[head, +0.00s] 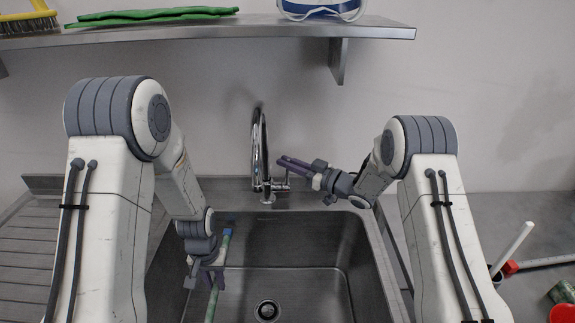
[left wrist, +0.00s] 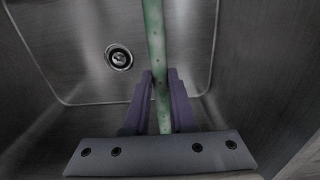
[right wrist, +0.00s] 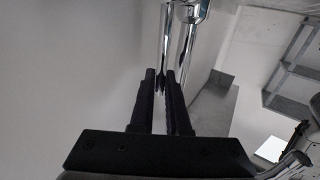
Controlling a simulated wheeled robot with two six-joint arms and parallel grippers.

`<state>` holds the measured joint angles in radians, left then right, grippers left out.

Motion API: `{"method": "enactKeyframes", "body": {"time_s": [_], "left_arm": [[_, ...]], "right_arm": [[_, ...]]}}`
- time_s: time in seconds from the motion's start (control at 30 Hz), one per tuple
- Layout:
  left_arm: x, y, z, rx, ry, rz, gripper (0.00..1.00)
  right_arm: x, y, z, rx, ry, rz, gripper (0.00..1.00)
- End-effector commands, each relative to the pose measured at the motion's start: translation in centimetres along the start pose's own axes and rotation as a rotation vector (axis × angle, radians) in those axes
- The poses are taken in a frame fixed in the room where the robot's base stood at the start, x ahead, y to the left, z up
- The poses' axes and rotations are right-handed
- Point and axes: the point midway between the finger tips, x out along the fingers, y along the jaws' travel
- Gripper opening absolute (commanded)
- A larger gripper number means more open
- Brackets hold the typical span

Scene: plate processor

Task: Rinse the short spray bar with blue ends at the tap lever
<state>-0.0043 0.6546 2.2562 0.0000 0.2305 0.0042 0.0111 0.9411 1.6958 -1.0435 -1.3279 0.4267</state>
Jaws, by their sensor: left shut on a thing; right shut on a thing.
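The spray bar (head: 226,243) is a thin green tube with a blue end showing at its far end. It is inside the sink, below rim level. My left gripper (head: 207,276) is shut on it; the left wrist view shows the speckled green tube (left wrist: 154,35) between the purple fingers (left wrist: 161,85). Its near end is out of sight. The chrome tap (head: 258,150) stands behind the sink. My right gripper (head: 284,163) is at the tap's right side, shut on the slim chrome lever (right wrist: 163,60), which shows between the dark fingers (right wrist: 167,80). No water is visible.
The steel sink (head: 330,285) has a drain (head: 267,310) in its floor. A ridged drainboard (head: 30,240) lies left. A shelf (head: 230,32) with green gloves (head: 150,15), goggles (head: 322,8) and a brush (head: 30,22) runs above. Several items, including a red cup (head: 562,314), stand right.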

Motion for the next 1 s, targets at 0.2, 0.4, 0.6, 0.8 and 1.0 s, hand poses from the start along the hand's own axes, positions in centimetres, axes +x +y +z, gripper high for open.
{"method": "enactKeyframes", "body": {"time_s": [0.2,0.4,0.6,0.8,1.0], "left_arm": [[2.2,0.0,0.0,0.0,0.0,0.0,0.0],[2.0,0.0,0.0,0.0,0.0,0.0,0.0],[2.0,0.0,0.0,0.0,0.0,0.0,0.0],[2.0,0.0,0.0,-0.001,0.0,0.0,0.0],[2.3,0.0,0.0,-0.001,0.0,0.0,0.0]], "right_arm": [[-0.5,-0.6,0.3,-0.065,0.044,0.001,0.0],[-0.5,-0.6,0.1,-0.07,0.047,0.002,0.0],[-0.5,-0.6,0.1,-0.069,0.047,0.002,0.44],[-0.4,-0.6,0.1,-0.07,0.047,0.0,0.44],[-1.1,-0.6,0.2,-0.07,0.047,0.001,0.44]]}}
